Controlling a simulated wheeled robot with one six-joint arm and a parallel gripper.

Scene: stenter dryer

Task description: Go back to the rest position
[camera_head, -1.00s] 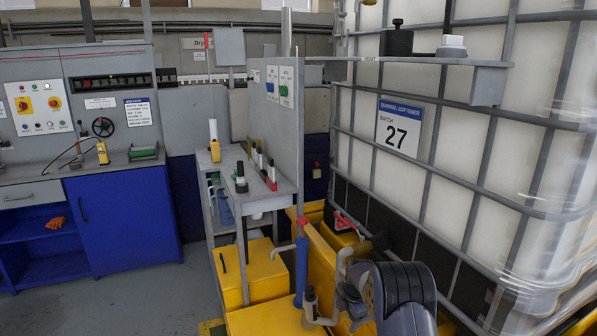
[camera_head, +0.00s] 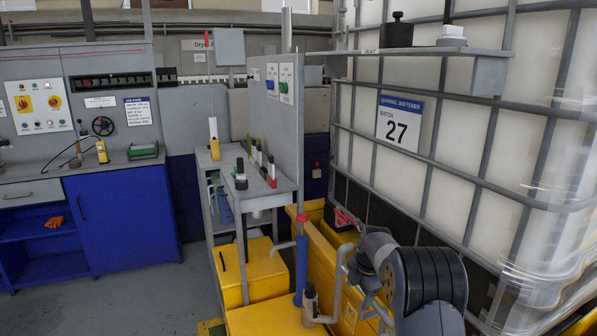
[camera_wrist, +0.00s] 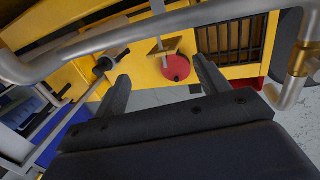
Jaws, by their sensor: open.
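My gripper (camera_wrist: 160,90) shows in the wrist view with its two dark fingers apart and nothing between them. Beyond the fingers are a yellow structure, a round red part (camera_wrist: 176,68) and grey floor. A thick grey pipe (camera_wrist: 110,40) crosses the wrist view in front of the yellow structure. In the head view my arm is at the lower right, before the caged white tank (camera_head: 470,150). My gripper's fingers cannot be made out in the head view.
A grey pipe (camera_head: 335,290) and a blue cylinder (camera_head: 301,262) stand close left of my arm. A grey bench (camera_head: 225,165) holds several small items. Blue cabinets (camera_head: 122,215) are at the left. Open floor (camera_head: 120,295) lies in front of them.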

